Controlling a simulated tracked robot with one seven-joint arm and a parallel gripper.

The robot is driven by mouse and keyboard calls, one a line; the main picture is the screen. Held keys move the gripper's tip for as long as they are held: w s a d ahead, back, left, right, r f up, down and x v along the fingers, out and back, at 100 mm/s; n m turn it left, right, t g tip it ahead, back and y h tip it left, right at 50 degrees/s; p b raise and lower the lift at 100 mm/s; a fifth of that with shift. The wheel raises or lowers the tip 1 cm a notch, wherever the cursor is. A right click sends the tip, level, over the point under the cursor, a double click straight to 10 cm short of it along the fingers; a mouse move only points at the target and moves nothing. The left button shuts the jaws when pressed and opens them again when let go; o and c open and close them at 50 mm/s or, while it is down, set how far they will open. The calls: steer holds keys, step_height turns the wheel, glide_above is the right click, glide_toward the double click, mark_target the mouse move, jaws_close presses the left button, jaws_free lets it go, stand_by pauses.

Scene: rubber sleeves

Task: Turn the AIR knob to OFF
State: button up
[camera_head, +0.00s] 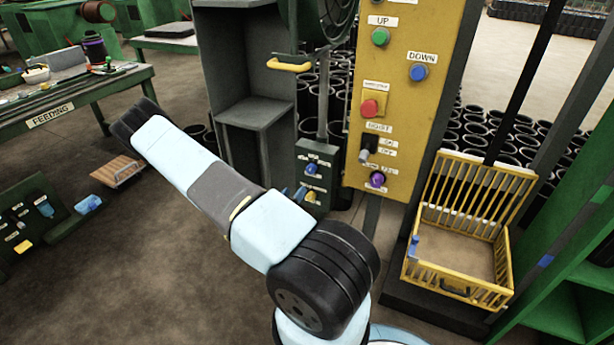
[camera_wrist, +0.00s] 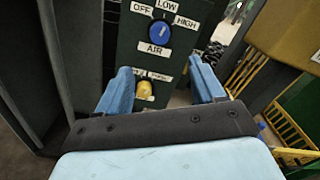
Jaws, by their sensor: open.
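The AIR knob (camera_wrist: 159,35) is a round blue knob on a dark green control box (camera_wrist: 125,42). Its labels read OFF at upper left, LOW at top, HIGH at right and AIR below. A small pale mark near its top seems to point toward LOW. It also shows in the head view (camera_head: 311,169). My gripper (camera_wrist: 160,65) is open, its two blue fingers apart and empty. In the wrist view the fingertips sit below the AIR knob, on either side of the box's lower part. A yellow knob (camera_wrist: 144,89) shows between the fingers.
A yellow panel (camera_head: 408,100) with UP, DOWN and HOIST controls stands just right of the box. A grey shelf cabinet (camera_head: 255,112) is to its left. A yellow basket (camera_head: 455,272) stands at right, and a green FEEDING table (camera_head: 70,112) at far left.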

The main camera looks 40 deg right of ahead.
mark_target(309, 172)
steer(key=shift+n, duration=0.6)
steer(key=x, duration=1.4)
steer(key=shift+a, duration=0.1)
steer(key=shift+a, duration=0.1)
steer(key=c, duration=1.1)
